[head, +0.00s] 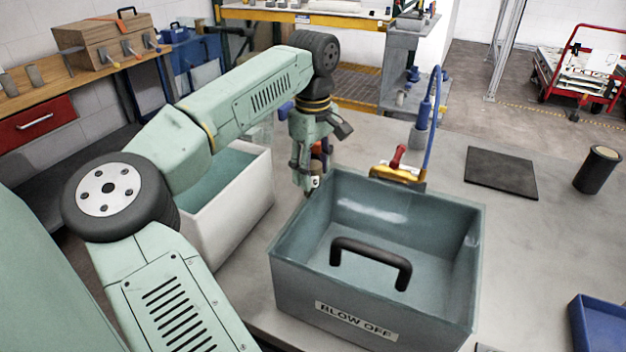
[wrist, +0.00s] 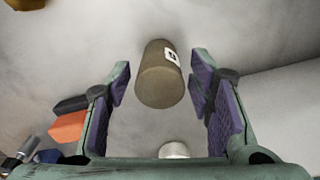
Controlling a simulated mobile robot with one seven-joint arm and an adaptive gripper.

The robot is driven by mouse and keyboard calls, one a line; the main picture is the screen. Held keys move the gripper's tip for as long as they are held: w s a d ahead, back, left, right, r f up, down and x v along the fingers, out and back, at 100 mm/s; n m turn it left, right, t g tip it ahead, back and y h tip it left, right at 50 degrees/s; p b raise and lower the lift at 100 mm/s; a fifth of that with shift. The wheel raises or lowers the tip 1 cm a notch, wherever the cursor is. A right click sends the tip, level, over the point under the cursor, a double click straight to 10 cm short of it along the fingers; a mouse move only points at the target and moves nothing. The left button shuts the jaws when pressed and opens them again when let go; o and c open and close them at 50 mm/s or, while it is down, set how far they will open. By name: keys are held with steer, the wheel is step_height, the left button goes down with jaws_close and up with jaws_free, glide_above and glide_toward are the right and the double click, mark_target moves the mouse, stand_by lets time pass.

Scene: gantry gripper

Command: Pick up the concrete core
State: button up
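A brown cylinder (wrist: 160,78) with a small black-and-white label, which looks like the concrete core, is in the upper middle of the wrist view. It lies beyond and between the fingertips of my gripper (wrist: 160,82), and neither finger visibly touches it. My gripper is open and empty. In the head view my gripper (head: 308,188) points down just behind the left rear corner of the grey-green BLOW OFF bin (head: 372,322). The brown cylinder cannot be clearly made out there; the gripper and bin may hide it.
A white bin (head: 232,222) stands left of the BLOW OFF bin. A yellow tool with a red lever (head: 398,172), a black mat (head: 500,173), a dark cylinder (head: 597,172) and a blue tray (head: 598,328) are to the right. An orange-and-dark object (wrist: 68,127) lies left of my fingers.

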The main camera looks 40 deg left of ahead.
jaws_close()
stand_by(0.4)
